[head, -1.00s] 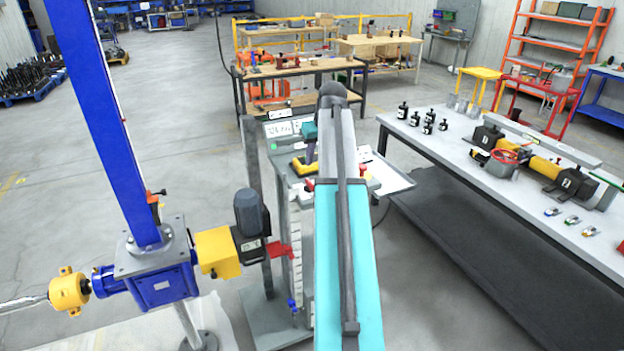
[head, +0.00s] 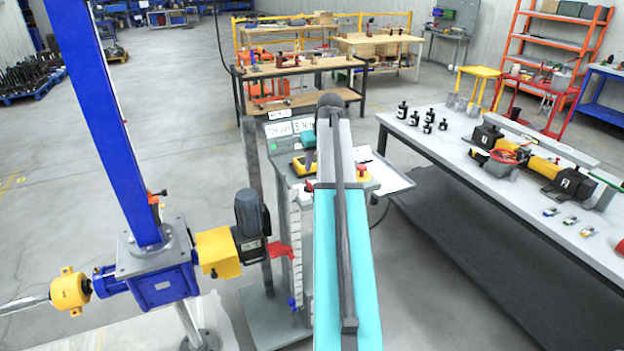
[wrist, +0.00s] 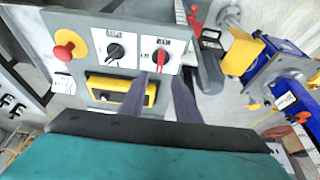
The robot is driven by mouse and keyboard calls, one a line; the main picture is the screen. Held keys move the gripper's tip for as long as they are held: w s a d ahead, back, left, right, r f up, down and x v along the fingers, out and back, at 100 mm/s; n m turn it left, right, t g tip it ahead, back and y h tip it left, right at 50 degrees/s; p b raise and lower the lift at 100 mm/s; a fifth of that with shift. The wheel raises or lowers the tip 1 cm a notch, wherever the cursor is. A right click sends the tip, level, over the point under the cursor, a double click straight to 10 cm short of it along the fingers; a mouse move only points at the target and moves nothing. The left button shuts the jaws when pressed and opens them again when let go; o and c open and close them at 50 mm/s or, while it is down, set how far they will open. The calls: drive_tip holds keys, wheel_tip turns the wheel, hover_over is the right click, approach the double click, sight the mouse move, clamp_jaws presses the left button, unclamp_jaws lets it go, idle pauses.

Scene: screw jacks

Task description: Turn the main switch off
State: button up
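A grey control panel (wrist: 97,78) fills the upper middle of the wrist view. It carries a red rotary switch (wrist: 158,58), a black rotary switch (wrist: 115,51) to its left, and a red mushroom button (wrist: 64,50) on yellow further left. The red switch looks like the main switch; its label is too small to read. My gripper (wrist: 160,80) is open, its two dark fingers apart and pointing at the red switch, with nothing between them. Contact cannot be told. In the head view, my gripper (head: 309,158) is over the panel, partly hidden by my arm.
A yellow handheld device (wrist: 120,91) lies on the panel below the switches. A blue screw jack (head: 160,275) with a motor (head: 251,213) stands left of the panel. A long workbench (head: 480,180) with black parts is on the right.

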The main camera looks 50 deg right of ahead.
sight(310, 183)
drive_tip(key=shift+p+x, duration=1.65)
drive_tip(key=shift+x, duration=3.5)
